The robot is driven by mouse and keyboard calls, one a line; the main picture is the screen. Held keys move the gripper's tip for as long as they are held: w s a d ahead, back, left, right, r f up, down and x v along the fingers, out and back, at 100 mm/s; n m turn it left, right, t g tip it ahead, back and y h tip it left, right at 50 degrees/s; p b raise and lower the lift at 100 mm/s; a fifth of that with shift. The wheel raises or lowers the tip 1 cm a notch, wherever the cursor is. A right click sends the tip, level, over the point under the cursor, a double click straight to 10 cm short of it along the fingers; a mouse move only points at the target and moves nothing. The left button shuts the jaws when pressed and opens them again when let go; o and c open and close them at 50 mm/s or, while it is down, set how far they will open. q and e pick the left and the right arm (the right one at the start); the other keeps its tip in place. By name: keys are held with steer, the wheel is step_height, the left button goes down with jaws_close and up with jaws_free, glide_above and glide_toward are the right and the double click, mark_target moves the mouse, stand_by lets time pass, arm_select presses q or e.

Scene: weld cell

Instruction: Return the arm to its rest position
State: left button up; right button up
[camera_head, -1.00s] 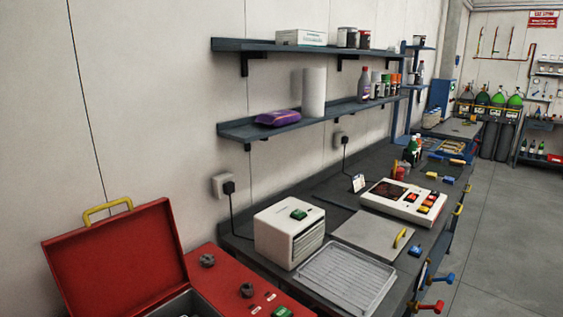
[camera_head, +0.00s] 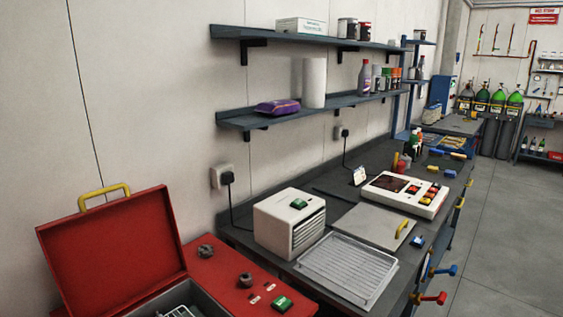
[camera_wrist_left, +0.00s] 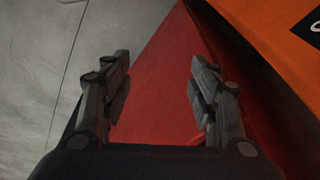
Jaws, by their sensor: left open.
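My left gripper (camera_wrist_left: 160,85) shows in the left wrist view, its two dark fingers spread apart with nothing between them. Behind the fingers is a red surface, with grey floor to the left and an orange panel (camera_wrist_left: 262,45) at upper right. I cannot tell how far the fingers are from the red surface. Neither arm shows in the head view, and my right gripper is not in view.
An open red case (camera_head: 115,250) stands at lower left in the head view. A dark workbench (camera_head: 335,195) holds a white box unit (camera_head: 285,225), a wire tray (camera_head: 348,268) and a white control panel (camera_head: 405,193). Wall shelves (camera_head: 310,112) hang above. The floor (camera_head: 510,230) at right is clear.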

arm_select(q)
steer(key=s+a+f+b, duration=0.1)
steer(key=s+f+b, duration=0.1)
steer(key=s+f, duration=0.7)
steer(key=s+a+f+g+b, duration=0.1)
steer(key=s+a+f+b, duration=0.1)
steer(key=s+f, duration=0.7)
step_height(320, 180, down, 6)
steer(key=shift+f+b, duration=0.1)
steer(key=shift+b, duration=0.3)
steer(key=shift+a, duration=0.1)
